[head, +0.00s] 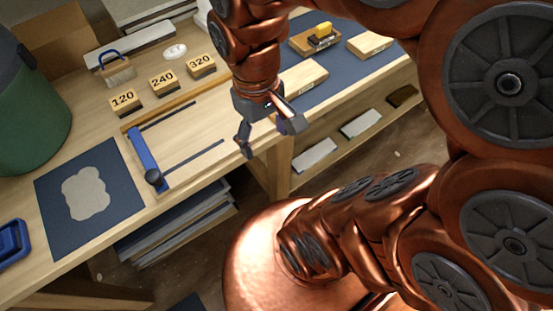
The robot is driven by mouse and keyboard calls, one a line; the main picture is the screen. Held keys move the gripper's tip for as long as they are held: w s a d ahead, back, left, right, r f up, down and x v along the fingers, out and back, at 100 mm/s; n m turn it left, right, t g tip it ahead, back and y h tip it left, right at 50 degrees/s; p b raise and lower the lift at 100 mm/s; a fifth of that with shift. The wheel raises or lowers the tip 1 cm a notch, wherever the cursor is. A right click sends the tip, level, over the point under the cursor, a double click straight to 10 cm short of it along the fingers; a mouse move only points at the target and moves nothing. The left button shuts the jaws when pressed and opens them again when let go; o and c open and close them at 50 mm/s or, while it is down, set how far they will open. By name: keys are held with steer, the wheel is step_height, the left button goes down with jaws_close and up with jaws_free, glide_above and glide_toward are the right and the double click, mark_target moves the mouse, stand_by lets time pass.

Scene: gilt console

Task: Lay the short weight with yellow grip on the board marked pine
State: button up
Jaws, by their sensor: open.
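A short dark weight with a yellow grip (322,33) rests on a brown board (298,43) at the back of the blue mat. Two paler boards lie on the same mat, one to the right (369,45) and one nearer my gripper (304,77). The boards' labels are too small to read, so I cannot tell which is marked pine. My gripper (268,137) is open and empty, pointing down near the bench's front edge. It is in front of the near board and to the left of and nearer than the weight.
Sanding blocks marked 120 (125,102), 240 (163,82) and 320 (201,65) stand on the bench. A wooden frame with a blue clamp (142,150) lies left of my gripper. A blue-handled block (117,70) and green bin (30,115) stand farther left.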

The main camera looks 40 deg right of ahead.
steer(key=shift+m, duration=0.3)
steer(key=s, duration=0.1)
steer(key=s+f, duration=0.1)
steer(key=s, duration=0.1)
steer(key=s+a+f, duration=0.1)
steer(key=s, duration=0.1)
steer(key=shift+f, duration=0.2)
step_height(320, 180, up, 7)
steer(key=p, duration=0.6)
steer(key=shift+f+p, duration=0.2)
steer(key=shift+p, duration=0.1)
steer(key=shift+w, duration=0.1)
